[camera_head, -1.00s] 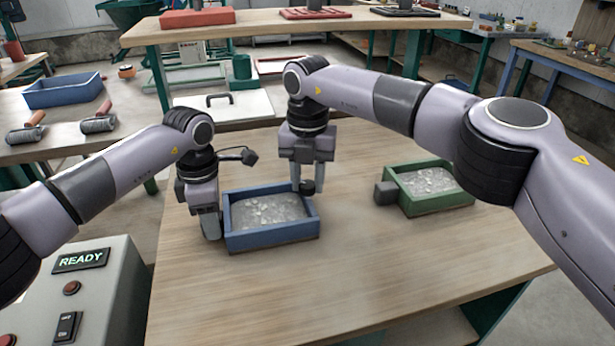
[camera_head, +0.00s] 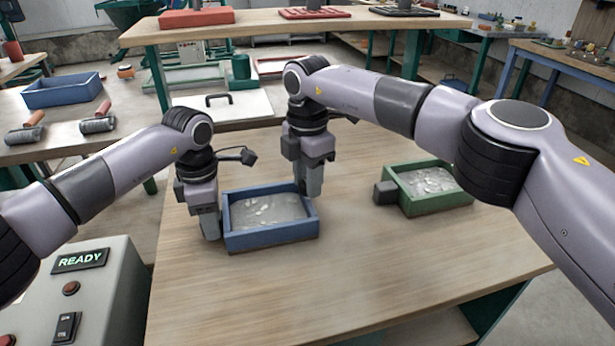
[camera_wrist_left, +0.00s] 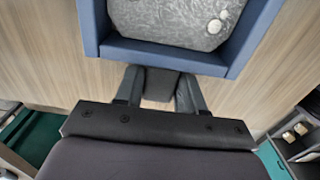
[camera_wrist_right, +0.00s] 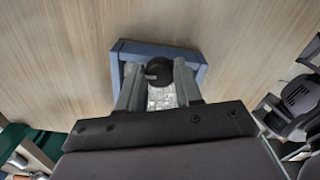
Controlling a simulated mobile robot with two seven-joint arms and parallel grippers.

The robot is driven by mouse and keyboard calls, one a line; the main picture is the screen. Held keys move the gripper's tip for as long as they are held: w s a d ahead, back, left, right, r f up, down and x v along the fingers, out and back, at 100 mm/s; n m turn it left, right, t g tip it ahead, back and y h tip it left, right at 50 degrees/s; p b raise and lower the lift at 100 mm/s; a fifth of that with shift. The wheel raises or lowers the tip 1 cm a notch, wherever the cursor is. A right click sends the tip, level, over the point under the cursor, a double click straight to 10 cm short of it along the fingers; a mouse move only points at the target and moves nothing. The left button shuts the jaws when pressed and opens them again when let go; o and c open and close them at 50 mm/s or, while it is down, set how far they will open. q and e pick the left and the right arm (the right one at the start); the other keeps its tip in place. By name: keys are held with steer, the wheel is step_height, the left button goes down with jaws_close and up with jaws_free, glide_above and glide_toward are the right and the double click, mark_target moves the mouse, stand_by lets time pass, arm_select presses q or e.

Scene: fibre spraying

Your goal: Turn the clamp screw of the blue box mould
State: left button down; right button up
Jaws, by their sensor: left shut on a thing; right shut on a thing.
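The blue box mould (camera_head: 272,239) sits on the wooden table, holding grey mix with pale flecks. My left gripper (camera_head: 211,232) is down at its left side. In the left wrist view my left gripper (camera_wrist_left: 160,85) is shut on a dark grey block (camera_wrist_left: 160,86) against the mould's wall. My right gripper (camera_head: 312,195) is low at the mould's right side. In the right wrist view my right gripper (camera_wrist_right: 159,80) is shut on the round black clamp screw knob (camera_wrist_right: 160,70), with the blue mould (camera_wrist_right: 135,50) beyond. The knob is hidden in the head view.
A green box mould (camera_head: 437,206) with a grey block (camera_head: 385,193) on its side stands to the right on the same table. A control box with a READY display (camera_head: 80,260) is at front left. The table front (camera_head: 350,285) is clear.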

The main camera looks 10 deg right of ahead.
steer(key=shift+m, duration=0.5)
steer(key=o, duration=1)
steer(key=shift+o, duration=0.2)
steer(key=shift+r, duration=0.15)
step_height(320, 180, up, 12)
arm_select(q)
steer(key=c, duration=0.6)
jaws_free()
